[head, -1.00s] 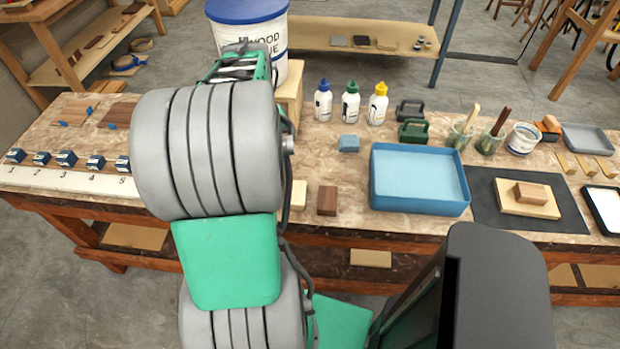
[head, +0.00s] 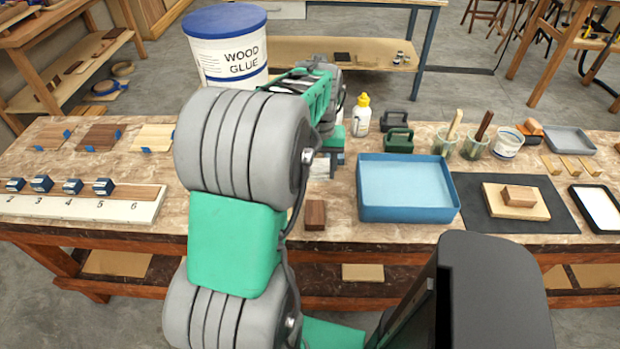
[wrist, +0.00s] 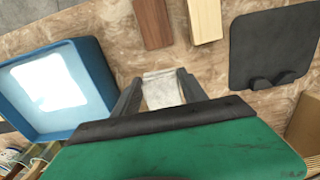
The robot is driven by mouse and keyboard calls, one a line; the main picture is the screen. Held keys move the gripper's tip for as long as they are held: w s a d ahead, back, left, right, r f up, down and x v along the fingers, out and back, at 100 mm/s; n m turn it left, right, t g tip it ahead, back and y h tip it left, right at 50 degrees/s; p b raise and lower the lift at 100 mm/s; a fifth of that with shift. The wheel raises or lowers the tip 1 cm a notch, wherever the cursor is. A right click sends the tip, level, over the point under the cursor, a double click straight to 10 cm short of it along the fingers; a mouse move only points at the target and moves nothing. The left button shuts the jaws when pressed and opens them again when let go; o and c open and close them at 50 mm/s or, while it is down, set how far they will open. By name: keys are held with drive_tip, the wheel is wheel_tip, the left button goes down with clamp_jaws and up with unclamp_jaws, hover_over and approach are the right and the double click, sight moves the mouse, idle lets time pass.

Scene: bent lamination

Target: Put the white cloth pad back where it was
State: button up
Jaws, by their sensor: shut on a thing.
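The white cloth pad (wrist: 162,90) shows in the wrist view between the two dark fingers of my gripper (wrist: 160,84). My gripper is shut on it. The green gripper body hides the near part of the pad. I cannot tell whether the pad touches the worktop. In the head view my gripper (head: 333,152) is over the bench, left of the blue tray, and my arm partly hides it. The pad cannot be made out clearly there.
The blue tray (head: 368,205) stands right of my gripper. A dark wood block (head: 315,214) lies near the front edge; it and a pale block (wrist: 204,18) show in the wrist view. A yellow-capped bottle (head: 362,118) and a wood glue bucket (head: 228,60) stand behind.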

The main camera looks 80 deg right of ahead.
sight(310, 190)
drive_tip(key=w+f, duration=0.1)
drive_tip(key=f, duration=0.1)
drive_tip(key=w+f, duration=0.1)
drive_tip(key=f, duration=0.1)
drive_tip(key=d+f, duration=0.1)
drive_tip(key=f, duration=0.1)
drive_tip(key=shift+w+d, duration=0.1)
drive_tip(key=shift+w, duration=0.3)
drive_tip(key=shift+f, duration=0.45)
drive_tip(key=o, duration=1.2)
